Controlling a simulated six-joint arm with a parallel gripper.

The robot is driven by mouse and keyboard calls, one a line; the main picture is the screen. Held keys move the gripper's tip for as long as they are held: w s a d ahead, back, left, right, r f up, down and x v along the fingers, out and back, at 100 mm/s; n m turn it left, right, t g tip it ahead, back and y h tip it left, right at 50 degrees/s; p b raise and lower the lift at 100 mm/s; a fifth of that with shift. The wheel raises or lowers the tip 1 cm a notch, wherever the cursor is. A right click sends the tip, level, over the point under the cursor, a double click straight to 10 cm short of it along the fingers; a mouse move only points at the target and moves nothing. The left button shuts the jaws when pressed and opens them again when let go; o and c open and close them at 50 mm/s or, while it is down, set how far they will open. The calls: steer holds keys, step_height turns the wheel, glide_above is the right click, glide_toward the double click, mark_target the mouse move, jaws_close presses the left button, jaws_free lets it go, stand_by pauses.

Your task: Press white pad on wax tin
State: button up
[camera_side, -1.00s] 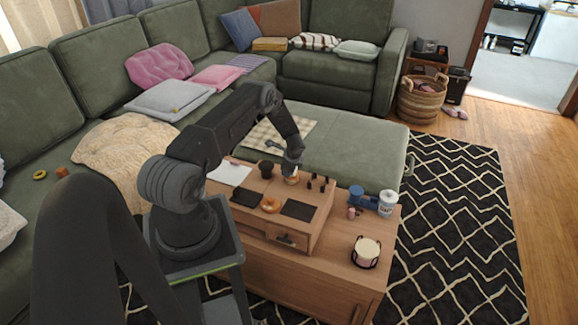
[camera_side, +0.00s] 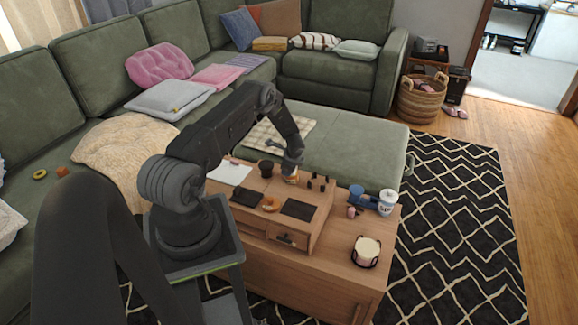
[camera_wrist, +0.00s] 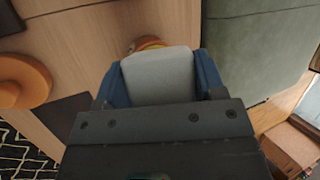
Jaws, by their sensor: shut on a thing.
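My gripper (camera_side: 290,167) points down over the wooden box on the cabinet. In the wrist view my gripper (camera_wrist: 159,82) is shut on a white pad (camera_wrist: 158,68), with a blue finger on each side. A small orange-yellow tin (camera_side: 290,179), likely the wax tin, stands right below the gripper. A yellow-orange sliver of it (camera_wrist: 150,43) shows past the pad's far edge. The pad hides most of the tin in the wrist view, and I cannot tell whether they touch.
An orange round piece (camera_side: 270,204) lies on the box (camera_side: 322,220) between two dark mats. A dark cup (camera_side: 266,168) stands left of the gripper, and several small dark items (camera_side: 316,182) stand to its right. A candle in a black holder (camera_side: 367,252) sits on the lower cabinet top.

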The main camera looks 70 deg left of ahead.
steer(key=shift+r, duration=3.45)
steer(key=shift+d, duration=0.1)
steer(key=w+d+r+n+g, duration=0.1)
steer(key=w+d+r, duration=0.15)
steer(key=d, duration=0.45)
steer(key=w+d+r+n, duration=0.1)
steer(key=w+d+r, duration=0.15)
steer(key=d, duration=0.35)
steer(key=w+d+r+n+g, duration=0.1)
steer(key=d+r, duration=0.3)
steer(key=d, duration=0.3)
steer(key=s+d+r+n, duration=0.2)
steer(key=s+d+r, duration=0.1)
steer(key=d, duration=0.7)
steer(key=s+d+r+n+g, duration=0.1)
steer(key=d+r, duration=0.4)
steer(key=d, duration=0.6)
steer(key=s+n, duration=0.1)
steer(key=s, duration=0.1)
steer(key=shift+s+d+r+h, duration=0.2)
steer(key=shift+s+r+h, duration=0.1)
steer(key=shift+s+h, duration=0.1)
